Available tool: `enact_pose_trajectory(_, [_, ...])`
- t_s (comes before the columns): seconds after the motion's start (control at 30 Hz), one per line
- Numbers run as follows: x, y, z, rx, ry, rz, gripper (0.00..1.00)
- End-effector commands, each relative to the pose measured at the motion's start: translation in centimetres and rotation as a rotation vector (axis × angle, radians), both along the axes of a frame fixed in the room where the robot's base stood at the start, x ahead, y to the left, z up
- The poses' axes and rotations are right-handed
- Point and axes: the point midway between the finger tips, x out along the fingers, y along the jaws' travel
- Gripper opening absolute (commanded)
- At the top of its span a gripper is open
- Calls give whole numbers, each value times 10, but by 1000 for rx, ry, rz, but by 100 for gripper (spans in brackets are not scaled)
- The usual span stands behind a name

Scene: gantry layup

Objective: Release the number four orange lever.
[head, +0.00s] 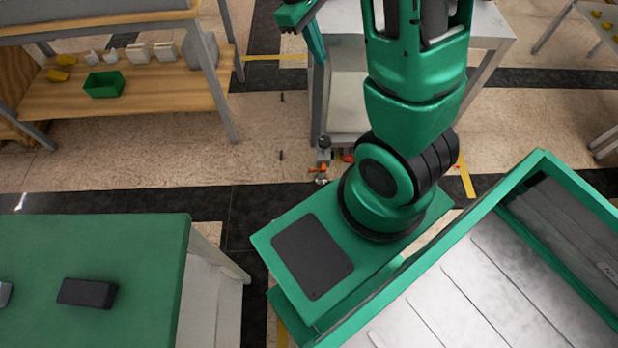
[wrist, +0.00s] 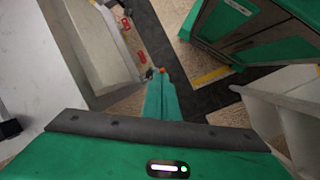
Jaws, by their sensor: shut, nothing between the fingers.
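A small orange lever (head: 317,169) shows in the head view, low by the foot of a grey-topped bench, beside a grey metal fitting (head: 323,150). In the wrist view a small orange spot (wrist: 162,70) shows just past my fingertips; I cannot tell whether they touch it. My gripper (wrist: 161,80) is shut and empty, its green fingers together. In the head view the fingers (head: 317,45) show partly at the bench's left edge, above the lever in the picture. No number is readable on the lever.
The grey bench (head: 490,25) stands behind my arm. Red parts (wrist: 127,24) run along a pale side in the wrist view. A wooden shelf with a green bin (head: 104,84) is at upper left. A green table (head: 130,250) is at lower left. Floor (head: 180,150) between is mostly clear.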

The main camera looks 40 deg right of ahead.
Motion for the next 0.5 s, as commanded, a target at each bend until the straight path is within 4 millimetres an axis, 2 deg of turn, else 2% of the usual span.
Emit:
enact_pose_trajectory(0.03, [13, 6, -16, -7, 31, 65, 0])
enact_pose_trajectory(0.2, [47, 24, -65, -24, 124, 278, 0])
enact_pose_trajectory(0.37, [72, 44, -117, -37, 216, 481, 0])
enact_pose_trajectory(0.5, [87, 62, -168, -47, 303, 658, 0])
